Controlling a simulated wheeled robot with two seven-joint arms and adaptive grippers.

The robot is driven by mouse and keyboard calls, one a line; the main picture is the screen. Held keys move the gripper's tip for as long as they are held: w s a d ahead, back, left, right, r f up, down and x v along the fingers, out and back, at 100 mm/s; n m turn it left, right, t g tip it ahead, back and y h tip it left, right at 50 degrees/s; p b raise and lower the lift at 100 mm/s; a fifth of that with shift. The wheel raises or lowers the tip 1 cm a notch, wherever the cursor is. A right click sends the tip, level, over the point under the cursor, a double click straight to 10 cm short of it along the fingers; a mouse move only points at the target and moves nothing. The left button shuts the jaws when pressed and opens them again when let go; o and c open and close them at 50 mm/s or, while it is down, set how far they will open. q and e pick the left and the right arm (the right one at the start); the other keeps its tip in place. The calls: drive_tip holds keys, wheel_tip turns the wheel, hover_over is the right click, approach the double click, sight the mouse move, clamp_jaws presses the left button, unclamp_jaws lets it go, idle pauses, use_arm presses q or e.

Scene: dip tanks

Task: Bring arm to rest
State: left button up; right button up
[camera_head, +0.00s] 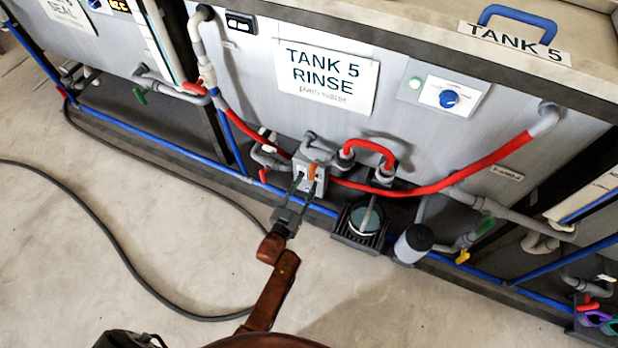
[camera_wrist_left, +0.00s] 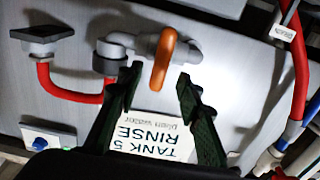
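My left gripper (camera_head: 306,188) reaches from the bottom of the head view toward the front of the tank labelled Tank 5 Rinse (camera_head: 240,75). Its two fingers are apart with nothing held. In the left wrist view the open fingertips (camera_wrist_left: 160,78) stand on either side of the lower end of an orange valve handle (camera_wrist_left: 163,58). I cannot tell whether they touch it. The orange handle (camera_head: 312,171) shows small in the head view, on grey pipe fittings, partly behind the fingers. My right gripper is not in view.
A red pipe (camera_head: 440,188) and a blue rail (camera_head: 170,149) run along the tank front. A pump (camera_head: 364,220) sits on the floor right of my gripper. A dark cable (camera_head: 120,245) lies on the open floor (camera_head: 60,250) at left.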

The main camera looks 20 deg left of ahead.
use_arm(q)
drive_tip(key=shift+s, duration=0.4)
